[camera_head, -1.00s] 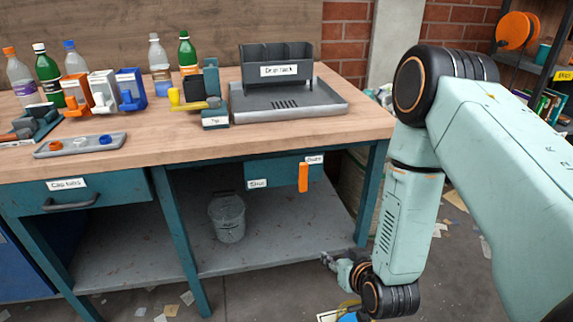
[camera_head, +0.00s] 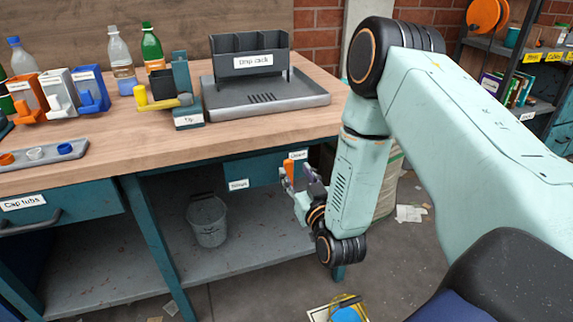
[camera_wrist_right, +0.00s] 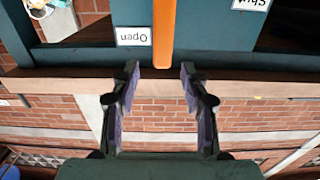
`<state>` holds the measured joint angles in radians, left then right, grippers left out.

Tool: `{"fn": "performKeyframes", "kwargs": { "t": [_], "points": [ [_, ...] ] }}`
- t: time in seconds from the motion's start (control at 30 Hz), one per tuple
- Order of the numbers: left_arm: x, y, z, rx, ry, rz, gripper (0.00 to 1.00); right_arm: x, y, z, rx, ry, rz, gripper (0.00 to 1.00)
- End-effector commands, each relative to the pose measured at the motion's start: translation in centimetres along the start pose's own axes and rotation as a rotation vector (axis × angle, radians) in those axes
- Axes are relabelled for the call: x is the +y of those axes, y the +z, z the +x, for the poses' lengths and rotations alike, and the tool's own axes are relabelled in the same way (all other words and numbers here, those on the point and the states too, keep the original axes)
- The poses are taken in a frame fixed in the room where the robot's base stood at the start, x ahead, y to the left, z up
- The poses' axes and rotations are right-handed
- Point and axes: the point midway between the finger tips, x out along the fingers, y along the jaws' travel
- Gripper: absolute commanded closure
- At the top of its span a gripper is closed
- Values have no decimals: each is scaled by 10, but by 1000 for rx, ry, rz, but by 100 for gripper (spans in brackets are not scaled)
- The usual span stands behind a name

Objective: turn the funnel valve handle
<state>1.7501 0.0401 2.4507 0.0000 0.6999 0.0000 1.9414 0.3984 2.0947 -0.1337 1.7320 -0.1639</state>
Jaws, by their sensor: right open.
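The funnel valve handle is an orange bar (camera_head: 289,167) on the teal panel under the workbench, partly hidden by my gripper in the head view. In the right wrist view the orange bar (camera_wrist_right: 164,30) points at the gap between my fingers. My right gripper (camera_head: 297,178) is in front of the panel, just by the handle. In the wrist view the right gripper (camera_wrist_right: 159,75) is open, fingers apart, with the bar's free end near fingertip level; whether they touch it I cannot tell. An "Open" label (camera_wrist_right: 132,36) is beside the bar and a "Shut" label (camera_wrist_right: 250,4) lies farther away.
A grey bucket (camera_head: 208,221) stands on the lower shelf (camera_head: 115,268), left of my right gripper. The bench top (camera_head: 140,151) above carries a drip rack (camera_head: 249,62) on a tray, bottles and coloured dispensers. A bench leg (camera_head: 157,243) stands left of the bucket.

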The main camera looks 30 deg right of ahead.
Motion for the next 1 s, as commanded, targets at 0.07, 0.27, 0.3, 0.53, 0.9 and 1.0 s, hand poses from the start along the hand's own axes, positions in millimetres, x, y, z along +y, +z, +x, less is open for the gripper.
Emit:
{"fn": "performKeyframes", "kwargs": {
  "t": [0.07,0.27,0.3,0.53,0.9,1.0],
  "points": [
    [0,0,6,1,0,0,60,-1,1,15,5,-2,0,55],
    [0,0,14,1,0,0,60,-3,2,42,1,-3,1,55],
    [0,0,14,1,0,0,60,-3,1,46,2,-3,1,55],
    [0,0,16,0,0,0,60,-5,0,55,0,-5,0,55],
    [0,0,15,1,0,0,60,-5,0,55,-1,-5,0,73],
    [0,0,15,1,0,0,60,-5,0,55,-1,-5,0,81]
  ]
}}
